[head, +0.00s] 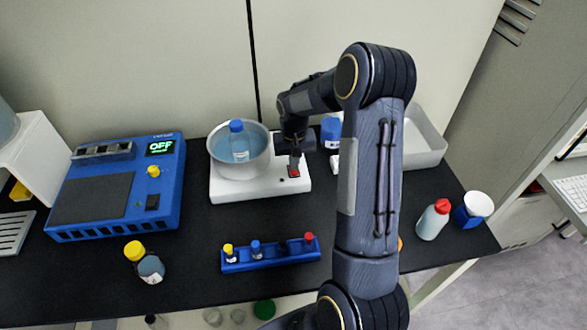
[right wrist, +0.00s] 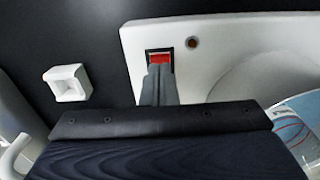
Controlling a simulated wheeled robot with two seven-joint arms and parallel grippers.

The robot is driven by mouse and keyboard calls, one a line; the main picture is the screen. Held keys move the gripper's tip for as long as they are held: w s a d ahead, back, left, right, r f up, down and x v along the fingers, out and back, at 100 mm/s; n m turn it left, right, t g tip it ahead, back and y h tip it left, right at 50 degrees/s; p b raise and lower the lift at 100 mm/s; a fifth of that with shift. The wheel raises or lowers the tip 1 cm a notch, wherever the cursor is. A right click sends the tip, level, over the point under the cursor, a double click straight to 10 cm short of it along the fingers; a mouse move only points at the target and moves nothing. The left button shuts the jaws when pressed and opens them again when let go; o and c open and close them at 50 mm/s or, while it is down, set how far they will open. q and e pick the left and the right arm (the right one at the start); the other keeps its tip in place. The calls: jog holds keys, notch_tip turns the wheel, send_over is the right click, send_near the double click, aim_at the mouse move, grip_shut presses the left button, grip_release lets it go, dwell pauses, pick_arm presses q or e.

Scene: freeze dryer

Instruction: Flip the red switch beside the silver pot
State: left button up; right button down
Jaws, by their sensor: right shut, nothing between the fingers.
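The red switch (head: 293,171) sits on the right part of a white base (head: 232,188). The silver pot (head: 262,146) stands on the left part of that base and holds a blue-capped bottle (head: 238,141). My right gripper (head: 295,160) is shut and empty, with its fingertips right at the red switch. In the right wrist view, the fingertips (right wrist: 160,68) overlap the lower part of the red switch (right wrist: 160,57); I cannot tell whether they touch it. My left gripper is not in view.
A blue device (head: 120,185) with a display reading OFF stands at the left. A blue rack (head: 270,256) with small capped vials is in front of the base. A yellow-capped bottle (head: 150,265) stands at front left. A red-capped bottle (head: 433,220) is at the right.

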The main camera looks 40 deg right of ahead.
jog(key=shift+f+b, duration=0.7)
jog(key=shift+f, duration=0.2)
dwell(0.6)
jog(key=shift+r+p, duration=2.35)
jog(key=shift+r, duration=1.2)
jog(key=s+a+r+n+t+y, duration=0.2)
jog(key=s+a+r+t, duration=0.1)
jog(key=s+a+r, duration=0.95)
jog(key=s+a+r+n+t+y, duration=0.1)
jog(key=s+a+r+n+t, duration=0.1)
jog(key=s+a, duration=0.4)
jog(key=s, duration=0.5)
jog(key=shift+s+a+t+y, duration=0.25)
jog(key=shift+a+t+y, duration=0.05)
jog(key=shift+a+y, duration=0.1)
